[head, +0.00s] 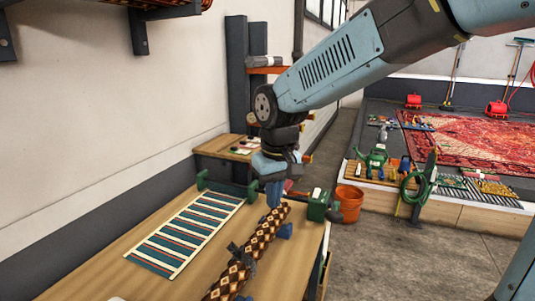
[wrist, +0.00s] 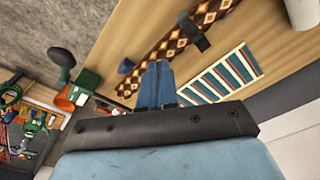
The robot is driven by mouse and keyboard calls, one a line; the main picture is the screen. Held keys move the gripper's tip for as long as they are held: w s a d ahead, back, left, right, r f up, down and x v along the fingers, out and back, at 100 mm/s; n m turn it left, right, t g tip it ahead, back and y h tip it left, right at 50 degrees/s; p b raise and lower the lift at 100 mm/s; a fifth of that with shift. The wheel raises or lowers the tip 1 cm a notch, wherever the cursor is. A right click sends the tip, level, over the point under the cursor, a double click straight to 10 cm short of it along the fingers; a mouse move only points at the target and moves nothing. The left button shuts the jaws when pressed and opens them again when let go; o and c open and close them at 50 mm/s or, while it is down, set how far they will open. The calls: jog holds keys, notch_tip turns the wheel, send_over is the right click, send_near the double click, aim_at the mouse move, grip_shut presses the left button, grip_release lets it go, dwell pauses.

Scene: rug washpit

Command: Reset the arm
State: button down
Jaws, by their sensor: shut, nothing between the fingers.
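My arm reaches in from the upper right of the head view and bends down over the wooden table. My gripper (head: 273,196) points down near the far end of a rolled rug with a diamond pattern (head: 262,236). In the wrist view my gripper (wrist: 157,70) shows two blue fingers pressed together with nothing between them. The rolled rug (wrist: 180,42) lies just beyond the fingertips there; I cannot tell the exact gap above it.
A striped teal, red and white mat (head: 190,230) lies flat on the table (head: 130,258), left of the roll. A green box (head: 318,205) stands at the table's right edge. An orange bucket (head: 349,202) is beyond. The wall bounds the left; grey floor (head: 400,260) is open at right.

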jog(key=s+d+r+m+t, duration=0.2)
jog(key=s+d, duration=0.3)
jog(key=d, duration=0.6)
jog(key=s+d+r+m+t, duration=0.2)
jog(key=s+d, duration=0.4)
jog(key=d, duration=0.5)
jog(key=shift+s+d+r+m+t+h, duration=0.15)
jog(key=shift+d+r+m+t+h, duration=0.15)
jog(key=shift+r+m, duration=0.65)
jog(key=shift+a, duration=0.15)
